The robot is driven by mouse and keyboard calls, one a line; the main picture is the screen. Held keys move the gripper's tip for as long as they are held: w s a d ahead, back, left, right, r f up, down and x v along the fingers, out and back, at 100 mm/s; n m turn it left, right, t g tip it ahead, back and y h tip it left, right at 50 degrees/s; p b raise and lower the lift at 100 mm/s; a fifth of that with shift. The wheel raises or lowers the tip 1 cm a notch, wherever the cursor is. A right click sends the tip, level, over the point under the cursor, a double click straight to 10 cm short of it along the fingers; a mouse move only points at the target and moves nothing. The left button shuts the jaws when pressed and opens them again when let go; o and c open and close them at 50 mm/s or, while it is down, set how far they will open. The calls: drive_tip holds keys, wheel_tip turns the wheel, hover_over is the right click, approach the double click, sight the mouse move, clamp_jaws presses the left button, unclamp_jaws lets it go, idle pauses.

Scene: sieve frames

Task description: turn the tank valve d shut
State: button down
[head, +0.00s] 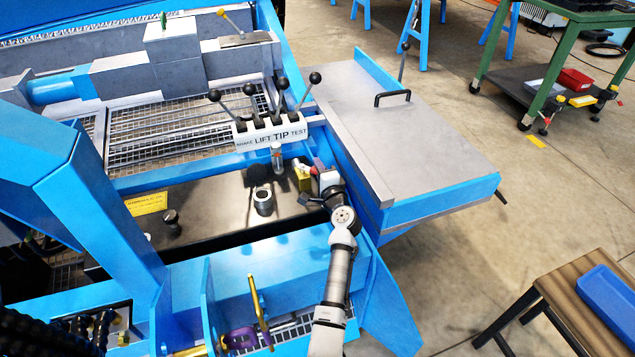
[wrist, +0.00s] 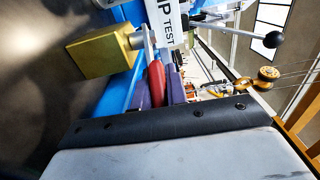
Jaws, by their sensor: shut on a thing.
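The tank valve shows as a brass-yellow block (head: 304,181) just below the lever panel, with a red handle (head: 318,164) beside it. In the wrist view the block (wrist: 102,58) is at upper left and the red handle (wrist: 157,82) stands by my purple fingers. My gripper (wrist: 166,78) is shut on the red handle; in the head view my gripper (head: 316,173) reaches it from the lower right. My fingers partly hide the handle. I cannot read a letter on the valve.
A panel (head: 270,136) marked LIFT, TIP, TEST with several black-knobbed levers stands just above the valve. A clear cylinder (head: 277,158) and a grey cup (head: 264,201) are to its left. A grey-topped blue bench (head: 405,130) is close on the right.

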drive_tip(key=shift+w+n+g+y+b, duration=0.2)
drive_tip(key=shift+n+y+b, duration=0.25)
drive_tip(key=shift+y+b, duration=0.25)
drive_tip(key=shift+w+n+g+y+b, duration=0.2)
drive_tip(key=shift+n+y+b, duration=0.25)
drive_tip(key=shift+y+b, duration=0.2)
drive_tip(key=shift+r, duration=0.1)
drive_tip(key=c, duration=1.4)
unclamp_jaws()
drive_tip(key=shift+s+d, duration=0.1)
drive_tip(key=shift+s, duration=0.05)
